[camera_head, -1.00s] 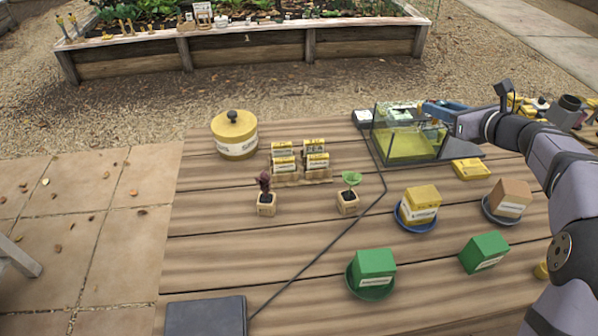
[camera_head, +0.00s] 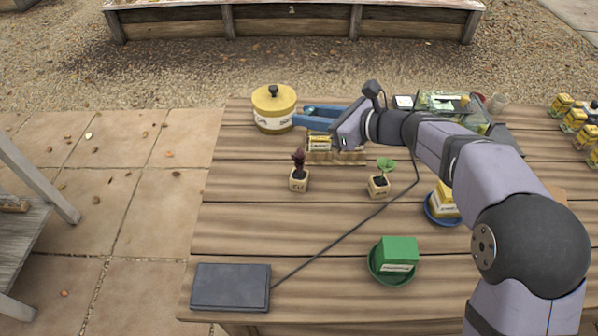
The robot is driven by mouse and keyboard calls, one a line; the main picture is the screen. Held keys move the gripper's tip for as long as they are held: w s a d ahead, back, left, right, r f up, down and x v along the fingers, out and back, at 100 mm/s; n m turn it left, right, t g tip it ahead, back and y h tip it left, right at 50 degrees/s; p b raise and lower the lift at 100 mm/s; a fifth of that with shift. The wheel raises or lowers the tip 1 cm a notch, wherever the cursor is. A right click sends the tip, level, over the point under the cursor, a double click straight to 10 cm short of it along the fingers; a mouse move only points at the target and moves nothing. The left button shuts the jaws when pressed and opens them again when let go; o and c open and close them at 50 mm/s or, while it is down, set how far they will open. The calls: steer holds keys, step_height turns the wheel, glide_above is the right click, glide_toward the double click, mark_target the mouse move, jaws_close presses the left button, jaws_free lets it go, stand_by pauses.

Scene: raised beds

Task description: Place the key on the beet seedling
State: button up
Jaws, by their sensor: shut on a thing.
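The beet seedling (camera_head: 298,158) has dark red leaves and stands upright in a small wooden cube pot (camera_head: 299,181) on the table. The gripper is apart from the beet seedling.
A green seedling (camera_head: 386,168) stands right of the beet. Seed packets (camera_head: 319,145) in a wooden rack are behind it, partly covered by my arm. A yellow canister (camera_head: 273,109), clear case (camera_head: 450,104), green box (camera_head: 400,252) and dark pad (camera_head: 231,287) with cable surround clear wood.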

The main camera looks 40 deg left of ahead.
steer(key=s+d+n+g+h, duration=0.1)
steer(key=s+d+n+g, duration=0.15)
steer(key=s, duration=0.25)
glide_above(299, 175)
steer(key=shift+n+g, duration=0.25)
steer(key=shift+g, duration=0.2)
steer(key=shift+f+p, duration=0.35)
steer(key=shift+f, duration=4.65)
steer(key=shift+f, duration=0.2)
steer(key=o, duration=1.1)
steer(key=shift+c, duration=0.2)
steer(key=shift+r, duration=0.15)
